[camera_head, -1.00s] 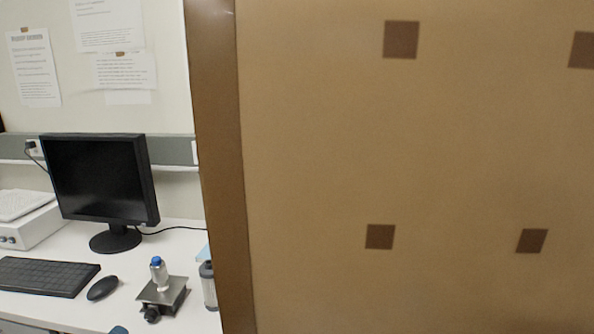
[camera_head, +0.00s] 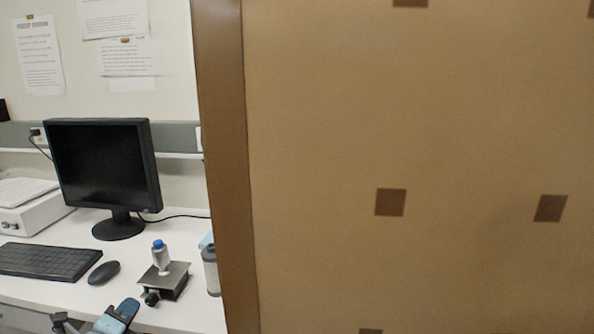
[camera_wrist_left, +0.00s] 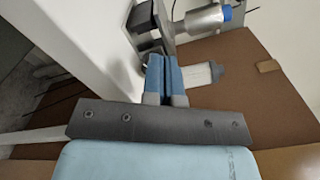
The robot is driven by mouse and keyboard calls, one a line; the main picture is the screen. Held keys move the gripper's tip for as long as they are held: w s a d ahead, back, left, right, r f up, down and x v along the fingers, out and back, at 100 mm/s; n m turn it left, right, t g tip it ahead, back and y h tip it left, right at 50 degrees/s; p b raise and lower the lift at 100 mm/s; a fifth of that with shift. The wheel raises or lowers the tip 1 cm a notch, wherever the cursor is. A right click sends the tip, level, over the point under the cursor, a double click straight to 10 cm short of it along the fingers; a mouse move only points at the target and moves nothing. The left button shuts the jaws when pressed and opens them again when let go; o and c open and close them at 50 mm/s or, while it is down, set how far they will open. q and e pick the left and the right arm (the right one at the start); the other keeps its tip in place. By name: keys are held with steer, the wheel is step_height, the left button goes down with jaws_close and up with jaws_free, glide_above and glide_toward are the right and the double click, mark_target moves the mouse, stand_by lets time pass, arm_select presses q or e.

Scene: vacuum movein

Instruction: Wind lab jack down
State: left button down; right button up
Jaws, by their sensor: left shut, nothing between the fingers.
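The lab jack (camera_head: 173,281) is a low metal stand with a flat top plate and a dark knob (camera_head: 151,298) at its front left. It stands on the white desk in the head view. A clear bottle with a blue cap (camera_head: 161,257) stands upright on its plate. In the wrist view the jack (camera_wrist_left: 167,30) is at the top, partly cut off, with the bottle (camera_wrist_left: 204,20) beside it. My left gripper (camera_head: 129,306), blue, is at the bottom of the head view, front left of the jack. Its fingers (camera_wrist_left: 163,76) are shut and empty. My right gripper is out of view.
A grey-capped bottle (camera_head: 211,270) stands right of the jack, close to the brown partition (camera_head: 222,170). A mouse (camera_head: 104,272), keyboard (camera_head: 48,262) and monitor (camera_head: 104,170) are to the left and behind. Bare desk lies between mouse and jack.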

arm_select(q)
steer(key=shift+w+d, duration=0.1)
steer(key=shift+w, duration=0.85)
steer(key=shift+w+a+r, duration=0.2)
steer(key=shift+r, duration=0.2)
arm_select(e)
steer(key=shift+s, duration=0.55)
arm_select(q)
steer(key=shift+d, duration=0.1)
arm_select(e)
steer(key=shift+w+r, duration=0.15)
arm_select(q)
steer(key=shift+f, duration=0.35)
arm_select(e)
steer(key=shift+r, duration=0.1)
arm_select(q)
steer(key=shift+a+r+p, duration=0.3)
steer(key=shift+a+p, duration=0.05)
steer(key=shift+p, duration=0.05)
steer(key=shift+s+f, duration=0.55)
steer(key=shift+f, duration=0.05)
steer(key=shift+s+a, duration=0.15)
steer(key=shift+s, duration=1.95)
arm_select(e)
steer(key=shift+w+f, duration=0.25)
